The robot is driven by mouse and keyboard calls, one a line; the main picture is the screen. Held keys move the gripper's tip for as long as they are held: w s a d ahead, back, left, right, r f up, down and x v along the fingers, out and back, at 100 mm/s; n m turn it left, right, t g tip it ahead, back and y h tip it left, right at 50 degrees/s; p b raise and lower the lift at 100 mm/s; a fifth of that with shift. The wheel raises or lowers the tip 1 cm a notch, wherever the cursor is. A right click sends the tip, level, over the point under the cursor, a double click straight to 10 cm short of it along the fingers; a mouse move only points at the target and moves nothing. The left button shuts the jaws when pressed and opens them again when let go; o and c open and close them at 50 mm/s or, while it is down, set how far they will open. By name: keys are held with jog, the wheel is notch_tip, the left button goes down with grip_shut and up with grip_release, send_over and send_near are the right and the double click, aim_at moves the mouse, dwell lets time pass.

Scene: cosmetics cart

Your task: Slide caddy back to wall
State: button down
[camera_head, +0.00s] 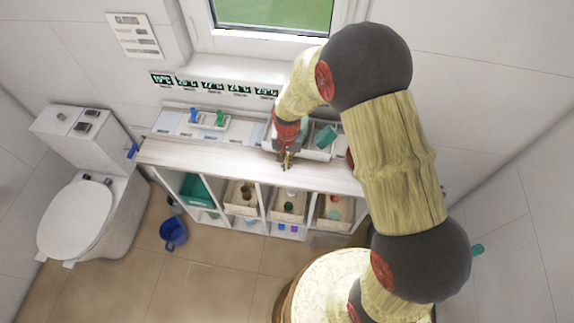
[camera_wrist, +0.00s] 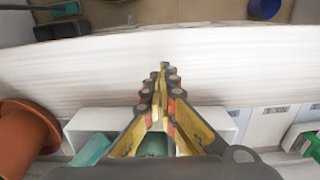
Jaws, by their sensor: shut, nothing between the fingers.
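The caddy, a white open box (camera_head: 318,153), stands on the wooden cart top behind and right of my gripper in the head view. It holds a teal item (camera_head: 325,136). My gripper (camera_head: 286,160) is shut and empty, pointing down at the caddy's front side. In the wrist view the caddy (camera_wrist: 222,118) shows on both sides of my gripper (camera_wrist: 160,75), whose fingers meet over the bare top. A teal item (camera_wrist: 92,149) and a dark green one lie inside. My gripper hides the caddy's middle, and I cannot tell whether they touch.
The cart top (camera_head: 205,155) is clear at its front left. A shallow white tray (camera_head: 208,124) with blue and green items stands left of the caddy. In the wrist view a terracotta pot (camera_wrist: 28,135) stands close to the caddy. A toilet (camera_head: 80,210) stands left of the cart.

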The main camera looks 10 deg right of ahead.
notch_tip(320, 180, up, 8)
jog(key=shift+d+p, duration=0.15)
jog(key=shift+p, duration=0.2)
jog(key=shift+w, duration=0.15)
jog(key=s+d+r+n+t+b, duration=0.2)
jog(key=s+d+r+b, duration=0.2)
jog(key=s+r, duration=0.6)
jog(key=s+d+r+n+t+b, duration=0.2)
jog(key=s+d+r+t+b, duration=0.1)
jog(key=s+r, duration=0.6)
jog(key=s+d+b, duration=0.1)
jog(key=s+d, duration=0.1)
jog(key=s, duration=0.1)
jog(key=shift+r+t, duration=0.3)
jog(key=shift+r, duration=0.1)
